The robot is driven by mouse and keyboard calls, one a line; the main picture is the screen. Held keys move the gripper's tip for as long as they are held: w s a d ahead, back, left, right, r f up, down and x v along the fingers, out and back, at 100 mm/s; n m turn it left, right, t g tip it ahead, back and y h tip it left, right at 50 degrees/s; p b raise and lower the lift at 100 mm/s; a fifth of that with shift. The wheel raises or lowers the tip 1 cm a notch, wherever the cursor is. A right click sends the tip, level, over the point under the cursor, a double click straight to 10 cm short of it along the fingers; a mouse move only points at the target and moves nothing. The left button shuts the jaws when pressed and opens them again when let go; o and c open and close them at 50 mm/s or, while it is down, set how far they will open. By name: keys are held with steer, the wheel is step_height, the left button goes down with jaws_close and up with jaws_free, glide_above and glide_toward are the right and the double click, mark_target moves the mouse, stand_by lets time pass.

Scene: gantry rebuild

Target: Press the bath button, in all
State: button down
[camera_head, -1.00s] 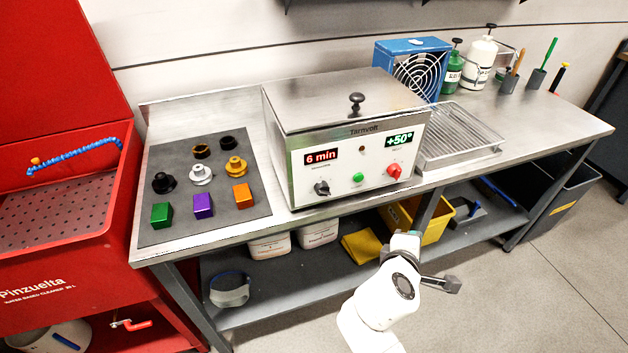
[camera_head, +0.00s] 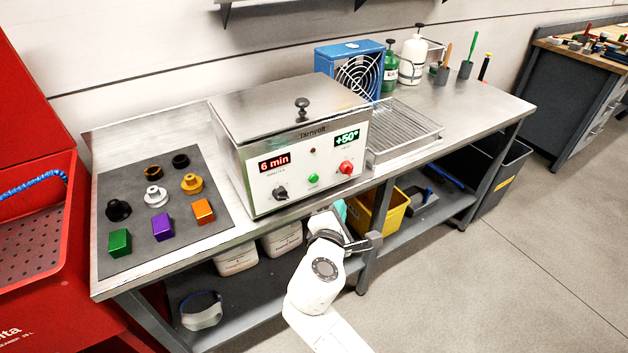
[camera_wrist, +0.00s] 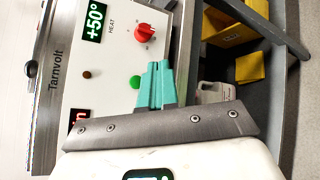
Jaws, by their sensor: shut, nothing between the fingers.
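The bath is a steel box labelled Tarnvolt (camera_head: 235,122) on the bench, with its lid on. Its white front panel has a round green button (camera_head: 313,178) between a black knob (camera_head: 280,193) and a red knob (camera_head: 346,167). The displays read "6 min" and "+50°". My gripper (camera_head: 340,210) is in front of the bath, lower and to the right of the button in the picture. In the wrist view the teal fingers (camera_wrist: 156,84) are together and empty. The green button (camera_wrist: 135,82) shows just beside their tips; contact cannot be told.
A grey mat (camera_head: 123,181) with coloured blocks and round parts lies left of the bath. A wire rack (camera_head: 405,130) and blue fan (camera_head: 345,60) stand to its right. The bench's front edge and lower shelf, with a yellow bin (camera_head: 393,215), are near my arm.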

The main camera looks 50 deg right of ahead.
steer(key=w+d+b, duration=0.1)
steer(key=w+d, duration=0.1)
steer(key=w, duration=0.5)
steer(key=shift+b, duration=0.35)
steer(key=shift+w+d, duration=0.1)
steer(key=shift+w, duration=0.1)
stand_by(1.6)
steer(key=shift+w, duration=0.25)
steer(key=shift+w+d, duration=0.2)
steer(key=shift+w, duration=0.2)
stand_by(0.7)
stand_by(0.4)
steer(key=shift+s+a+p, duration=0.25)
steer(key=shift+s+p, duration=0.2)
steer(key=shift+s, duration=0.35)
steer(key=s+p, duration=0.1)
steer(key=s, duration=0.1)
steer(key=s+a+p, duration=0.1)
steer(key=s, duration=0.1)
steer(key=shift+s+a, duration=0.2)
steer(key=shift+s, duration=0.2)
